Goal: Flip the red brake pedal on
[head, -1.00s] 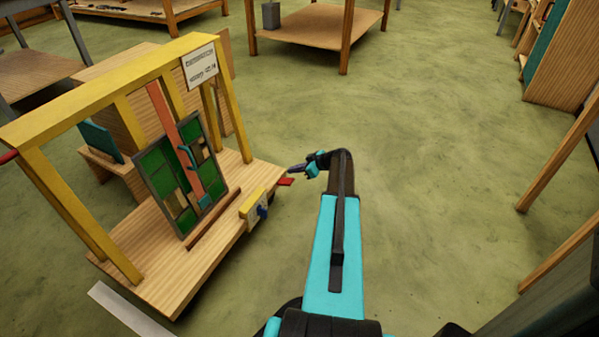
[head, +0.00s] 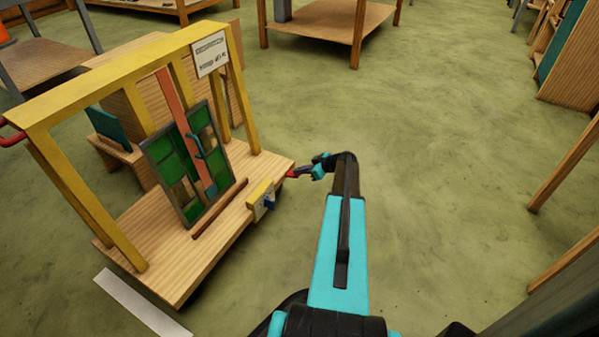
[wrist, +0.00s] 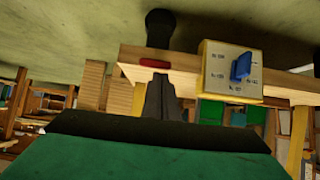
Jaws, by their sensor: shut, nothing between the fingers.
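The red brake pedal (head: 292,174) sticks out from the right end of the wooden cart, low beside its corner. In the wrist view, which shows the floor at the top, the pedal (wrist: 155,64) is a short red bar at the deck edge near a black caster. My gripper (head: 302,172) is shut and empty, its fingers at the pedal and partly covering it in the head view. In the wrist view the closed fingertips (wrist: 160,80) come right up to the pedal. I cannot tell whether they touch it.
The cart deck (head: 150,255) carries a yellow frame (head: 125,75) and a leaded glass panel (head: 190,165). A yellow-and-white box with a blue knob (head: 269,203) sits on its near edge. A white strip (head: 140,304) lies on the floor. Floor to the right is open.

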